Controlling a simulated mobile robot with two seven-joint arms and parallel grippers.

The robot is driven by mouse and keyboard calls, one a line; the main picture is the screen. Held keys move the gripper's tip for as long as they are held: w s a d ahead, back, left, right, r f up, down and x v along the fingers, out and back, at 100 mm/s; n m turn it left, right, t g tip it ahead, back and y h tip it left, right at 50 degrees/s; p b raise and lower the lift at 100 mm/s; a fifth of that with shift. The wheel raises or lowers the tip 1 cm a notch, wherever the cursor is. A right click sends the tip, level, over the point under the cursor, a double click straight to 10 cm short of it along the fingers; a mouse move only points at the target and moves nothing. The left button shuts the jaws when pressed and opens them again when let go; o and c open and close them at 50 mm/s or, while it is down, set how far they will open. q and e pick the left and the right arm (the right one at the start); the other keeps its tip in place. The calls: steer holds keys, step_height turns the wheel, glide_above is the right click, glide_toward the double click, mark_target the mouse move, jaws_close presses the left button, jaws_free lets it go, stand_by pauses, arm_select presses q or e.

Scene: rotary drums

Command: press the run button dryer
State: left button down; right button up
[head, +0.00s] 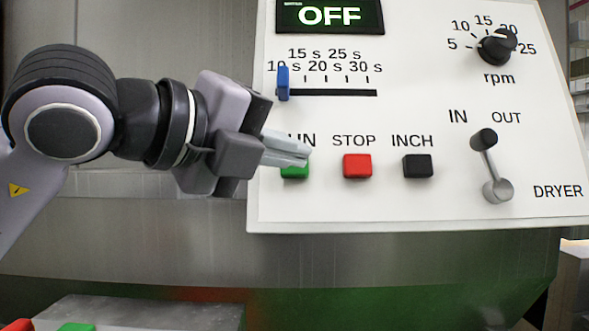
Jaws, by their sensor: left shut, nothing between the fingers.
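The dryer's white panel (420,205) fills the right of the head view and is labelled DRYER. Its green RUN button (295,172) sits at the left of a row, with its label partly hidden by my gripper. My left gripper (306,156) is shut and empty, with its fingertips at the upper edge of the green button. I cannot tell whether they touch it. My right gripper is not in view.
To the right of RUN are the red STOP button (357,166) and the black INCH button (417,166). Above is a slider with a blue knob (283,83). An rpm dial (494,47) and an IN/OUT lever (490,165) are at the right.

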arm_select(q)
steer(key=shift+s+r+b, duration=0.25)
steer(key=shift+s+r, duration=0.05)
steer(key=shift+s, duration=0.55)
steer(key=shift+s+r+b, duration=0.25)
steer(key=shift+s, duration=0.55)
